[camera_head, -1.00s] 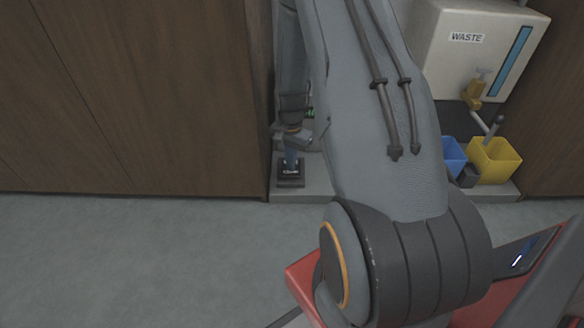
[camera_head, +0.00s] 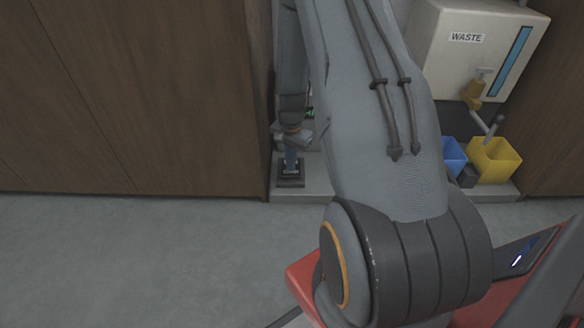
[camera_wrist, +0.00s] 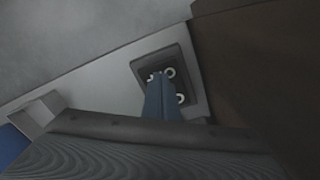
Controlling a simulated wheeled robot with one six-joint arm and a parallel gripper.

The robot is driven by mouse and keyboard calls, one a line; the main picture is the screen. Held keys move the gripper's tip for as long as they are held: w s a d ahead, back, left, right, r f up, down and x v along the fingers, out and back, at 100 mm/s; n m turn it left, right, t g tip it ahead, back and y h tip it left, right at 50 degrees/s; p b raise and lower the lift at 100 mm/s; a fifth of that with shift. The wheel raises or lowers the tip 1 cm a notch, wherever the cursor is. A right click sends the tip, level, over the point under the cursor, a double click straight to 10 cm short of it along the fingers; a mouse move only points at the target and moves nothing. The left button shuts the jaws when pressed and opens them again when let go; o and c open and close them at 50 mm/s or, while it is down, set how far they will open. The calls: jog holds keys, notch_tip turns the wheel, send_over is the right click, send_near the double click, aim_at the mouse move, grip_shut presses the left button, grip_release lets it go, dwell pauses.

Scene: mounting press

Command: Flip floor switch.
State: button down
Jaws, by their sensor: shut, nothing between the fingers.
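The floor switch is a small dark box (camera_head: 291,180) on the low grey ledge at the foot of the cabinet. In the wrist view its dark plate (camera_wrist: 145,66) carries white round marks, partly covered by my fingers. My gripper (camera_head: 291,168) points down over the switch with its blue-grey fingers together and empty. In the wrist view the fingertips (camera_wrist: 158,78) overlap the middle of the plate. Whether they touch it, and which way the switch is set, I cannot tell.
The brown cabinet (camera_head: 140,100) stands close on the left. The grey ledge (camera_head: 318,185) runs right to a blue bin (camera_head: 453,152) and a yellow bin (camera_head: 495,160) under a waste tank (camera_head: 470,50). The grey floor (camera_head: 130,250) in front is clear.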

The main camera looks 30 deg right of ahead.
jog(key=shift+f, duration=0.9)
dwell(0.6)
jog(key=shift+r, duration=0.1)
jog(key=shift+r+p, duration=2.95)
jog(key=shift+r, duration=0.5)
jog(key=shift+s, duration=0.1)
